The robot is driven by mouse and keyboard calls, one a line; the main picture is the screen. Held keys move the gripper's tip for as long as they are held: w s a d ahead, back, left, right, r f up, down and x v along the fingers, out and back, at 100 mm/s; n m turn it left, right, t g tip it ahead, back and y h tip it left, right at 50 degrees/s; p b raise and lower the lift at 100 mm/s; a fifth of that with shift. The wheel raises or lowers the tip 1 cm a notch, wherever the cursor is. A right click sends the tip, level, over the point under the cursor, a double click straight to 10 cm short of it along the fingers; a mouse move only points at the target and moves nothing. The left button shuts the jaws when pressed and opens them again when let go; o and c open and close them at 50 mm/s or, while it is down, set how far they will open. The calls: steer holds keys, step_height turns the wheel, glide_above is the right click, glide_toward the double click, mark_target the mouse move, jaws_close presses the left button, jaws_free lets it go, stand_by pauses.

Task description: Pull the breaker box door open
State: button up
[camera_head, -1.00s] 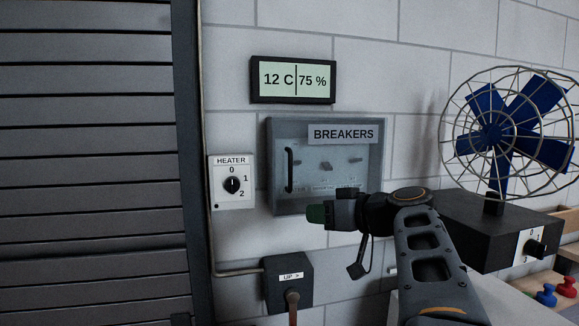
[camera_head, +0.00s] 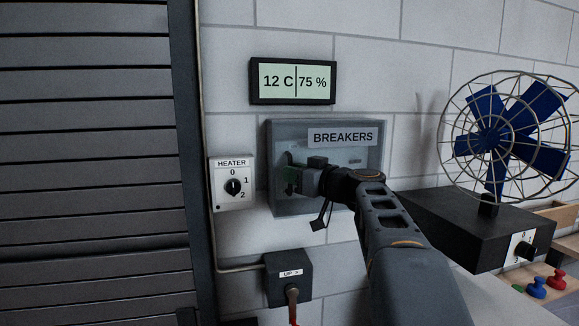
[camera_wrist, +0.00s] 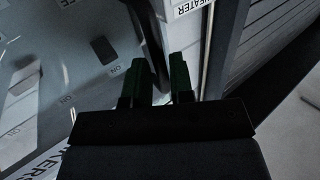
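The grey breaker box (camera_head: 276,140) is on the wall with its see-through door shut and a "BREAKERS" label on it. The upper end of the dark vertical door handle (camera_head: 289,158) shows at the door's left side; my gripper hides the rest. My gripper (camera_head: 290,180) is in front of the handle. In the wrist view my gripper (camera_wrist: 160,85) has its two green fingers apart, with the dark handle (camera_wrist: 150,40) running between them. I cannot make out firm contact on both sides.
A heater dial (camera_head: 232,184) is on the wall just left of the box, beside a slatted shutter (camera_head: 90,170). A lever box (camera_head: 287,278) is below. A fan (camera_head: 505,135) stands to the right. A display (camera_head: 293,82) hangs above.

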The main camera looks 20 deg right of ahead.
steer(key=shift+x, duration=0.8)
steer(key=shift+c, duration=0.5)
jaws_close()
steer(key=shift+s, duration=0.1)
